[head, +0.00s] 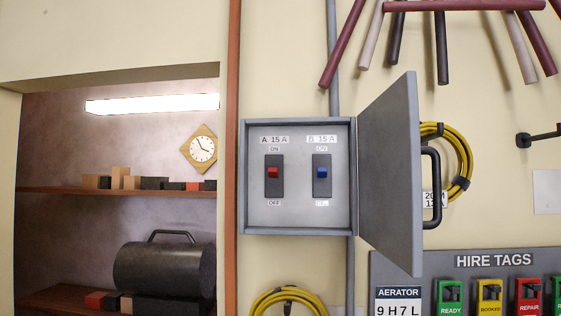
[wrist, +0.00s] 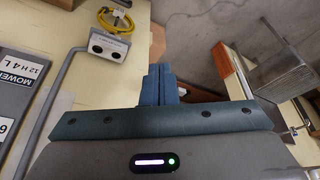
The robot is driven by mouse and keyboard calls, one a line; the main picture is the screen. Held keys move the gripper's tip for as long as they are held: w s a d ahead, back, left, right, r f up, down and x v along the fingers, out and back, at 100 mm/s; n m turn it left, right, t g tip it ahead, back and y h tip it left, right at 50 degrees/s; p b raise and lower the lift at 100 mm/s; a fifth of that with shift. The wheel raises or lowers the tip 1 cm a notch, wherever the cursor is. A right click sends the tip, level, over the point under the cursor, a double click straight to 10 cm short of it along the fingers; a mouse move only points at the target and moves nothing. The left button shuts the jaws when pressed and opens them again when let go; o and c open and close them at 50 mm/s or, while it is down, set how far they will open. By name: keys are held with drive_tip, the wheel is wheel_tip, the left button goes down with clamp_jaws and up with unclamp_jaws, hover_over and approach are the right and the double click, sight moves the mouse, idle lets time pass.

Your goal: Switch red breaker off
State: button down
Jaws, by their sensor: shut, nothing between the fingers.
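The red breaker (head: 272,172) is in the left slot of an open grey breaker box (head: 261,220) on the wall in the head view. Its toggle sits a little above the middle of a dark plate, with ON above and OFF below. A blue breaker (head: 322,172) is beside it on the right, at a similar height. The box door (head: 390,180) stands open to the right, with a dark handle. My gripper (wrist: 160,82) shows only in the wrist view. It is shut and empty, and apart from the breakers, which the wrist view does not show.
A vertical orange-brown pipe (head: 233,120) runs left of the box. A yellow cable coil (head: 458,165) hangs behind the door. A hire tags board (head: 490,262) is below right. Shelves stand in the alcove at left. The wall before the box looks clear.

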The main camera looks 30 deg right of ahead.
drive_tip(key=shift+s, duration=0.1)
drive_tip(key=m+t+h, duration=0.7)
drive_tip(key=t+h, duration=0.2)
drive_tip(key=t, duration=0.1)
approach(273, 173)
drive_tip(key=r, duration=0.2)
drive_tip(key=s+a+r, duration=0.1)
drive_tip(key=shift+r, duration=0.1)
drive_tip(key=p+x, duration=0.3)
drive_tip(key=x, duration=0.7)
drive_tip(key=shift+d+p, duration=0.15)
drive_tip(key=shift+p, duration=0.15)
drive_tip(key=shift+s, duration=0.1)
drive_tip(key=shift+f+b, duration=0.45)
drive_tip(key=shift+b, duration=0.4)
